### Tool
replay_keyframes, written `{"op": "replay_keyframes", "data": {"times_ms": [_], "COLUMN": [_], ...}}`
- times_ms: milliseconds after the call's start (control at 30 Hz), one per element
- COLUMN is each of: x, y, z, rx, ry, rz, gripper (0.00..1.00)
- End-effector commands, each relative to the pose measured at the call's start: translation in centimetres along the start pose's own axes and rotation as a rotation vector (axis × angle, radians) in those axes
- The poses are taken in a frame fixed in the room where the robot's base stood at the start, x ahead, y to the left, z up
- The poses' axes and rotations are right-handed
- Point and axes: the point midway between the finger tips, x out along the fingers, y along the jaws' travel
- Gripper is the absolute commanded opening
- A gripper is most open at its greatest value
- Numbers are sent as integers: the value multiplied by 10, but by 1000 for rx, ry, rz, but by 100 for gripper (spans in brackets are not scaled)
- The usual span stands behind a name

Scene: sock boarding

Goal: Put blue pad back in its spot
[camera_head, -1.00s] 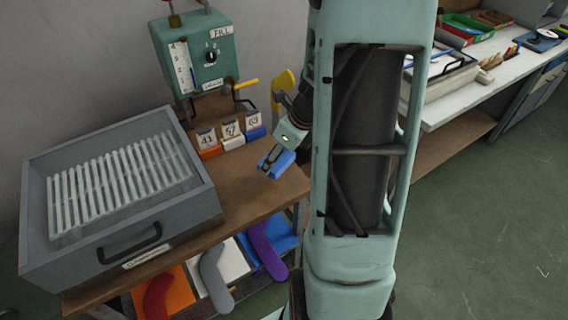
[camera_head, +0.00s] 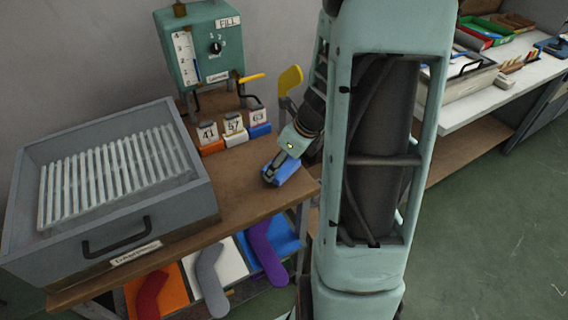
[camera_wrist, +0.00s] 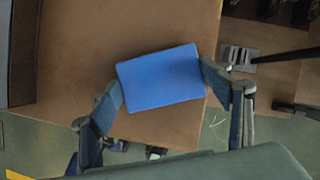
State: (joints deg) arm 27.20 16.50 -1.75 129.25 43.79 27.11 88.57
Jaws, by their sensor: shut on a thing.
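The blue pad (camera_wrist: 160,78) is a flat blue block held between the two fingers of my gripper (camera_wrist: 165,85). In the head view the blue pad (camera_head: 287,171) is at the right end of the brown bench, with my gripper (camera_head: 277,170) around it. I cannot tell whether the pad touches the bench top. Small blocks stand at the back of the bench, each with a numbered card: orange (camera_head: 212,147) with 41, white (camera_head: 236,138) with 57 and blue (camera_head: 259,130) with 63.
A grey slatted tray (camera_head: 150,225) with a black handle fills the left of the bench (camera_head: 240,182). A green FILL box (camera_head: 205,60) with a yellow lever stands behind. Below, coloured sock shapes lie on orange, white and blue panels. Bare wood lies between tray and pad.

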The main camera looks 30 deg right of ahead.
Motion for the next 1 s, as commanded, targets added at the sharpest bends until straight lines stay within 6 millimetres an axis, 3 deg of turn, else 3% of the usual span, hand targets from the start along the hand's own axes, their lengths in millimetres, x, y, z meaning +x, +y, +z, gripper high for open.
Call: {"op": "replay_keyframes", "data": {"times_ms": [167,200,333,700,1000], "x": [4,2,2,-4,-64], "y": [0,0,0,0,-1], "z": [-2,-1,-1,1,3], "rx": [0,0,0,-1,-3], "ry": [0,0,0,0,-3], "rz": [0,0,0,-1,-4], "gripper": [49,76,89,89,89]}}
